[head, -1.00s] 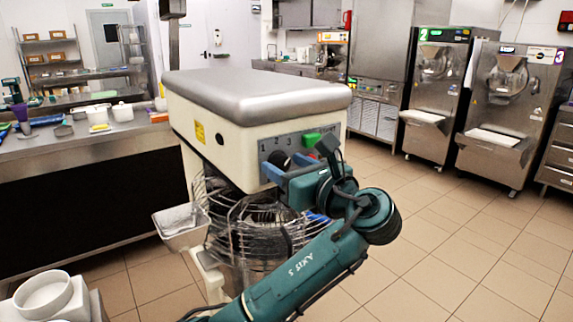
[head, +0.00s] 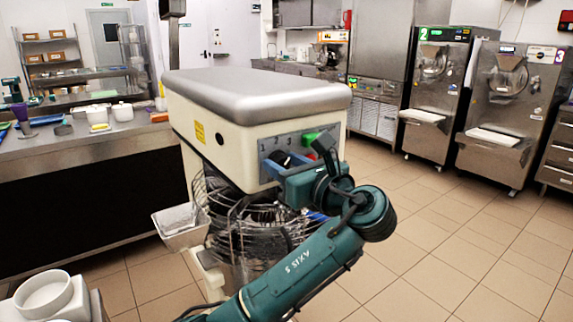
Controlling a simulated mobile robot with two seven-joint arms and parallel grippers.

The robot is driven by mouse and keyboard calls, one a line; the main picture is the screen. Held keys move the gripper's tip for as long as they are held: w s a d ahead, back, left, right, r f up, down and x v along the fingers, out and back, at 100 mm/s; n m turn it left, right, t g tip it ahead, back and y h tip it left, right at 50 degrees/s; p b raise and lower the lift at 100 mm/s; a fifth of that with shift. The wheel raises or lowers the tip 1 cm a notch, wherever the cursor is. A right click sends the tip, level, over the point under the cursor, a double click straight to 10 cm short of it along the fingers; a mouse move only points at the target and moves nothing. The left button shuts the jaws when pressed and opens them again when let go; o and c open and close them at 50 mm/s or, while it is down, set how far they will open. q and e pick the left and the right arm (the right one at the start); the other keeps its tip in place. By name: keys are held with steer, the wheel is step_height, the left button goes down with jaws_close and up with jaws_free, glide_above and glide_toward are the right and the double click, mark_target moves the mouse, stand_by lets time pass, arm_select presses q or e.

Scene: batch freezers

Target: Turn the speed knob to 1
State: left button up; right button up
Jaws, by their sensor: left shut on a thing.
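The mixer (head: 225,110) stands in the middle, with a cream housing and a grey top. Its control panel (head: 270,145) faces me and bears number marks, partly hidden by my gripper. The black speed knob (head: 281,158) sits on the panel between the fingers of my left gripper (head: 276,165). The left gripper is shut on the knob, its blue fingers on either side of it. A green button (head: 309,139) and a red button (head: 310,153) are right of the knob. My right gripper is not in view.
A wire guard (head: 245,225) surrounds the bowl area under the housing, close to my left arm. A small metal chute (head: 182,226) juts out at left. Open tiled floor (head: 470,255) lies to the right.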

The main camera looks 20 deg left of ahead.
arm_select(q)
steer(key=shift+n, duration=0.3)
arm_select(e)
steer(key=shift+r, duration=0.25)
arm_select(q)
steer(key=shift+n+p, duration=0.5)
steer(key=shift+p, duration=0.1)
steer(key=n+p, duration=0.1)
steer(key=n, duration=0.1)
steer(key=shift+n, duration=0.3)
steer(key=n+p, duration=0.1)
steer(key=n, duration=0.3)
steer(key=shift+s+f+n, duration=0.1)
steer(key=shift+n, duration=0.2)
steer(key=n+b, duration=0.1)
steer(key=n, duration=0.2)
steer(key=shift+f+n, duration=0.1)
steer(key=shift+n, duration=0.2)
steer(key=n+b, duration=0.1)
steer(key=n, duration=0.2)
steer(key=shift+a+f, duration=0.1)
steer(key=shift+n+b, duration=0.6)
steer(key=shift+n, duration=0.6)
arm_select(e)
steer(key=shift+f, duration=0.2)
arm_select(q)
steer(key=o, duration=0.8)
